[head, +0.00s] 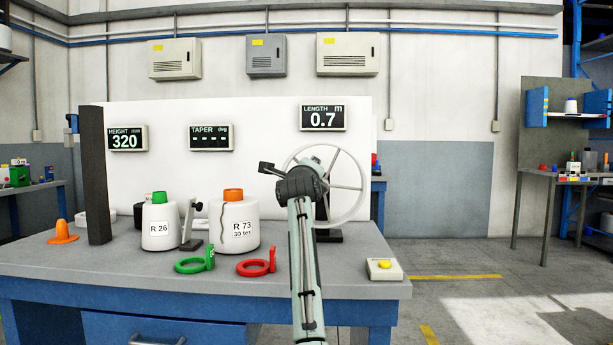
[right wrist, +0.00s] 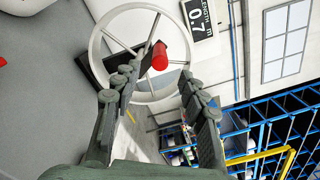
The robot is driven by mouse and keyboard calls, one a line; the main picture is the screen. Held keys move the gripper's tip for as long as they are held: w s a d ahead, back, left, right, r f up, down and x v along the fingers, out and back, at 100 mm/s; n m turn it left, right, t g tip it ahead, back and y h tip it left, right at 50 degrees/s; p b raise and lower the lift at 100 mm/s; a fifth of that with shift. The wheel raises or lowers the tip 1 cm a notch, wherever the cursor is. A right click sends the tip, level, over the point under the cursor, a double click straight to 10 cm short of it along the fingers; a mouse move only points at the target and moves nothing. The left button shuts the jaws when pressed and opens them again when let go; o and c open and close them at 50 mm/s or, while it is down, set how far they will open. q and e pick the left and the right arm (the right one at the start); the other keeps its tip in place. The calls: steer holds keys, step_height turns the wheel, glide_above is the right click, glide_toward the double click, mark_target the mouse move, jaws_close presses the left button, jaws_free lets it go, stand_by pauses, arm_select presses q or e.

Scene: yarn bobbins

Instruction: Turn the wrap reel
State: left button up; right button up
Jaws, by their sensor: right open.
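The wrap reel (head: 357,188) is a pale spoked wheel on a dark stand at the right end of the bench. It also shows in the right wrist view (right wrist: 98,50), with a red crank knob (right wrist: 160,56) on it. My right gripper (head: 268,168) is in front of the reel's left side. In the right wrist view its fingers (right wrist: 157,80) are spread, and the red knob appears between and just beyond the fingertips. I cannot tell whether they touch it. The knob is hidden in the head view. The length display (head: 323,118) reads 0.7 m. My left gripper is out of view.
Bobbins R 26 (head: 160,228) and R 73 (head: 235,222) stand left of my arm. A green ring (head: 190,267), a red ring (head: 252,269) and a yellow button box (head: 384,269) lie along the bench front. A dark post (head: 95,175) stands at left.

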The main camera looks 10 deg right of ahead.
steer(key=shift+v, duration=1.55)
